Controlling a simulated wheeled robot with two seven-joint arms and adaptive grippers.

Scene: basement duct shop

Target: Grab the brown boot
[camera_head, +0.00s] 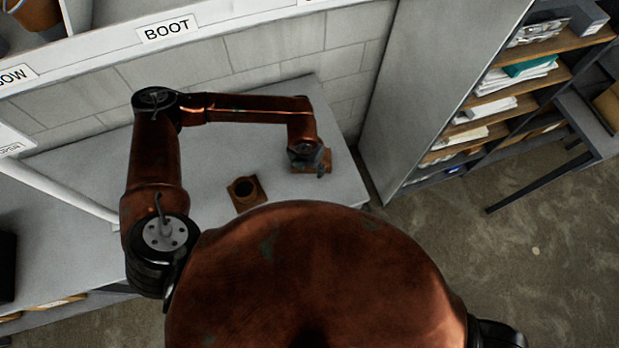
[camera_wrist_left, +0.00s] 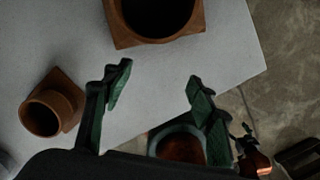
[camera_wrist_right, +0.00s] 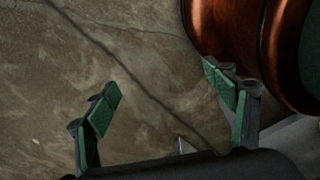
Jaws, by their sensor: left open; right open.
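Two brown duct fittings stand on the grey table, and I cannot tell for certain which is the boot. One fitting (camera_head: 246,204), with a squarish base and a round dark opening, is near the table's front edge; it shows at the left of the left wrist view (camera_wrist_left: 65,98). The other fitting (camera_head: 325,157) is farther right, partly hidden by my left gripper (camera_head: 310,166). It looks large at the top of the left wrist view (camera_wrist_left: 165,39), beyond the open, empty fingers (camera_wrist_left: 159,84). My right gripper (camera_wrist_right: 163,86) is open and empty over the floor.
A shelf with a BOOT label (camera_head: 168,29) runs along the wall above the table (camera_head: 85,165). A tall grey cabinet (camera_head: 425,80) with paper-filled shelves stands right of the table. Open floor (camera_head: 500,260) lies to the right.

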